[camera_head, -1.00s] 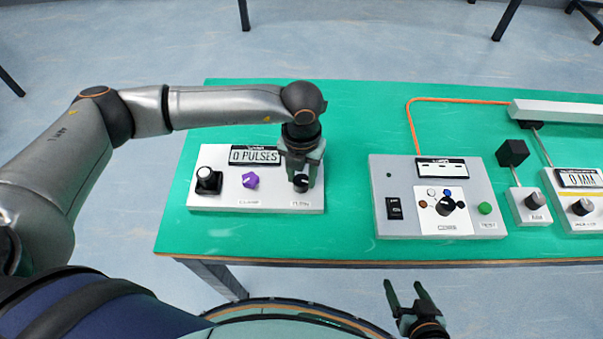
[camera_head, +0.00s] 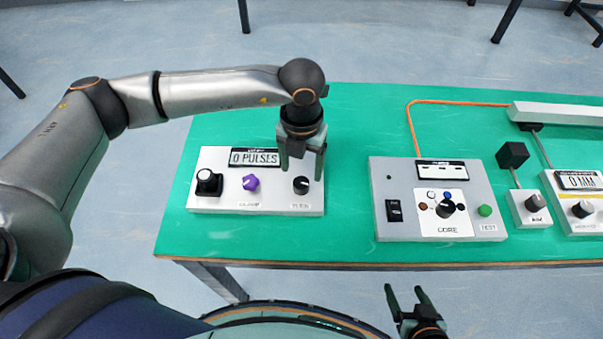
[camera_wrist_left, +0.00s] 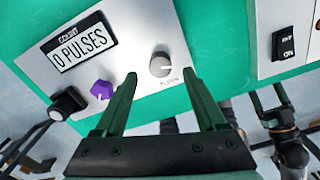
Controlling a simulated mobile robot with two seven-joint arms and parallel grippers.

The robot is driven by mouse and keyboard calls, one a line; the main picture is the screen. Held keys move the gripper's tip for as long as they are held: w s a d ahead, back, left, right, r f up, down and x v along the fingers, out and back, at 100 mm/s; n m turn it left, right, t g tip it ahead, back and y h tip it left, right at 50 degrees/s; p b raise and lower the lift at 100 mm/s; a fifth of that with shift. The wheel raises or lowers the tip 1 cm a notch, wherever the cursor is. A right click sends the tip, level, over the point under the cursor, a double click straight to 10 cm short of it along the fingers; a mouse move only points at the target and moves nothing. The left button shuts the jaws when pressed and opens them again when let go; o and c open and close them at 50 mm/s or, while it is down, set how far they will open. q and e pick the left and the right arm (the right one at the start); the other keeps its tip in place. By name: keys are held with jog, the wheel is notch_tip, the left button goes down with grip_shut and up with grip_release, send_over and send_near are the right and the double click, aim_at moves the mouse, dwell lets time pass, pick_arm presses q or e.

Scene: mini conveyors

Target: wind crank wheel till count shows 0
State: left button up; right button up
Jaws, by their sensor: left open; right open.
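The count display (camera_head: 255,157) on the left white panel (camera_head: 228,205) reads "0 PULSES"; it also shows in the left wrist view (camera_wrist_left: 84,46). The panel bears a black knob (camera_head: 208,182) at left, a purple knob (camera_head: 251,183) in the middle and a small dark round knob (camera_head: 301,185) at right, which looks grey-topped in the left wrist view (camera_wrist_left: 161,64). I cannot tell for sure which one is the crank wheel. My left gripper (camera_head: 302,173) is open, raised above the right-hand knob and clear of it. My right gripper (camera_head: 406,291) is open and empty, in front of the table.
A grey tester box (camera_head: 378,180) with a rocker switch, a dial and a green button stands right of the panel. Further right are a small box (camera_head: 521,215), another display unit (camera_head: 562,222) and a long rail (camera_head: 560,112). Green table (camera_head: 340,110) shows between them.

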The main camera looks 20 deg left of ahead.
aim_at(302, 181)
pick_arm(q)
notch_tip(302, 181, up, 8)
dwell(0.6)
